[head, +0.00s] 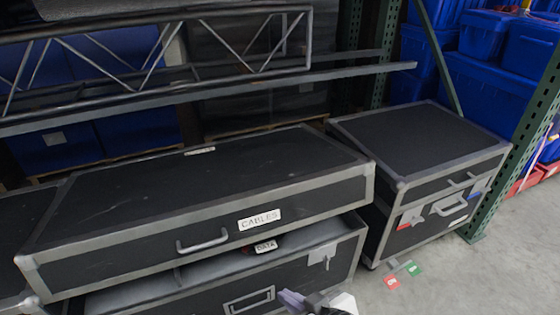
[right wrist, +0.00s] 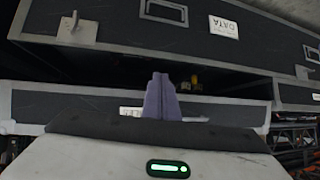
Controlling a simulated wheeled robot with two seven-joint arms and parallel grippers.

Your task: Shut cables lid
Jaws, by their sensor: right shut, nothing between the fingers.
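The cables case has a long black lid (head: 200,190) with grey metal edges, a CABLES label (head: 260,220) and a front handle (head: 202,241). The lid is partly raised, with a gap between its front edge and the case's lower box (head: 334,260). My right gripper (head: 306,301) is at the bottom edge of the head view, in front of the lower box and below the lid. In the right wrist view its purple fingers (right wrist: 161,97) are together and empty; the picture looks upside down, with the lid (right wrist: 80,102) behind them. My left gripper is not in view.
A second black case (head: 420,150) stands close on the right, with red and green tags (head: 403,275) on the floor before it. A metal truss (head: 150,75) and a rail cross above and behind the lid. Clear concrete floor (head: 480,275) lies at front right.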

